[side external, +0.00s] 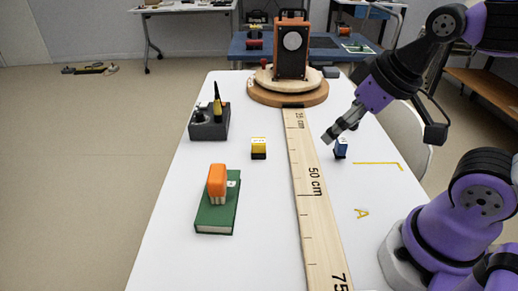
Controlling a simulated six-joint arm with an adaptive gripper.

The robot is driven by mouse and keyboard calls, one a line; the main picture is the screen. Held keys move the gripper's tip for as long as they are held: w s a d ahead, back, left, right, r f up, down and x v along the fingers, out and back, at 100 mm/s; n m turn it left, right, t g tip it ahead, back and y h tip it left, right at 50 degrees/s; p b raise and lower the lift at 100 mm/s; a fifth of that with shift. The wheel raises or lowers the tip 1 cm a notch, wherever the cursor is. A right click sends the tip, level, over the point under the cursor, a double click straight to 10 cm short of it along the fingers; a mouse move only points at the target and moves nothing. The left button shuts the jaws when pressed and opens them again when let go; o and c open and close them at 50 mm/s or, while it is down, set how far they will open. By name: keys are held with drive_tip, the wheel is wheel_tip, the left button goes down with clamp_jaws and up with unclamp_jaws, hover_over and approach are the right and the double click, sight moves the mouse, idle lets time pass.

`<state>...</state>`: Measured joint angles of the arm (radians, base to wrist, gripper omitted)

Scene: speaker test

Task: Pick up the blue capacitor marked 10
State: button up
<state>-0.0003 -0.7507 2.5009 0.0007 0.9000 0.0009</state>
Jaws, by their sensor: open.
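The blue capacitor (341,148) is a small block with a pale, marked face and a dark base. It stands upright on the white table, right of the long wooden ruler. Its marking is too small to read. My gripper (334,135) is open and empty, tilted down toward the left. Its fingertips are a little above and to the left of the capacitor in the picture. I cannot tell how far apart they are in depth. A yellow block (259,147) with a dark base stands left of the ruler.
The ruler (306,180) runs down the table (170,235). A speaker (291,48) stands on a round wooden turntable (289,92) at the far end. A dark holder (209,128) and a green book (218,215) bearing an orange-topped object (217,182) are at left. Yellow tape (380,163) lies right.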

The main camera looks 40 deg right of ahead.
drive_tip(key=shift+c, duration=0.7)
drive_tip(key=m+g, duration=0.6)
drive_tip(key=m, duration=0.3)
hover_over(342, 140)
wheel_tip(342, 140, down, 6)
drive_tip(key=shift+a+f, duration=0.1)
wheel_tip(342, 140, down, 5)
drive_tip(key=shift+r, duration=0.1)
wheel_tip(342, 140, down, 6)
drive_tip(key=shift+r, duration=0.1)
clamp_jaws()
